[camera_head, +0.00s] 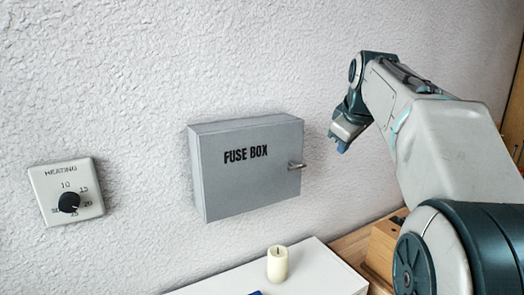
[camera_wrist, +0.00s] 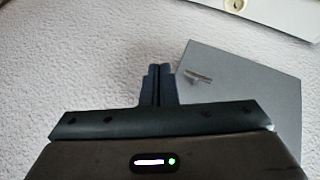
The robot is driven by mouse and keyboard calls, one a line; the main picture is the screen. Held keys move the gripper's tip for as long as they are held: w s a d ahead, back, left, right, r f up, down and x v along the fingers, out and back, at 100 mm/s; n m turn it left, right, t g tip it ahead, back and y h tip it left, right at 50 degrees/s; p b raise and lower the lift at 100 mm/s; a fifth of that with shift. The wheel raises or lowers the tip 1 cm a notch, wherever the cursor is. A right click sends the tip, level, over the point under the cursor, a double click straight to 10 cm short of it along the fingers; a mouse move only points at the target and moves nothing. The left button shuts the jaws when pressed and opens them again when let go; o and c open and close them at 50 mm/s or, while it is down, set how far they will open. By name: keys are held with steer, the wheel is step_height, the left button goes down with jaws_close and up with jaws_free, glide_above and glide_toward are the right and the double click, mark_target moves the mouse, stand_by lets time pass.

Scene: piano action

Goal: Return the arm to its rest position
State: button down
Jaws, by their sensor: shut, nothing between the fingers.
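My gripper (camera_head: 341,147) is at the end of my raised arm, in front of the textured wall and to the right of the grey fuse box (camera_head: 228,177). In the wrist view my gripper's two fingers (camera_wrist: 158,72) are together with nothing between them. The fuse box door (camera_wrist: 258,82) and its small metal handle (camera_wrist: 198,77) show to the right of the fingers there. The gripper appears apart from the box. The box's door looks closed in the head view.
A heating dial (camera_head: 68,202) is on the wall at the left. A white surface (camera_head: 310,270) below the box holds a cream candle (camera_head: 277,264) and part of a blue thing (camera_head: 256,293). A wooden block (camera_head: 384,245) stands beside my arm.

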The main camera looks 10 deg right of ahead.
steer(key=s+a+f+m+g, duration=0.2)
steer(key=s+a+f, duration=0.4)
steer(key=s+f, duration=0.7)
steer(key=s+a+f+m+g+y, duration=0.1)
steer(key=s+a+f+m, duration=0.4)
steer(key=s+f, duration=0.7)
steer(key=shift+s+a+f+g, duration=0.4)
steer(key=shift+s+a, duration=0.05)
steer(key=shift+a, duration=0.1)
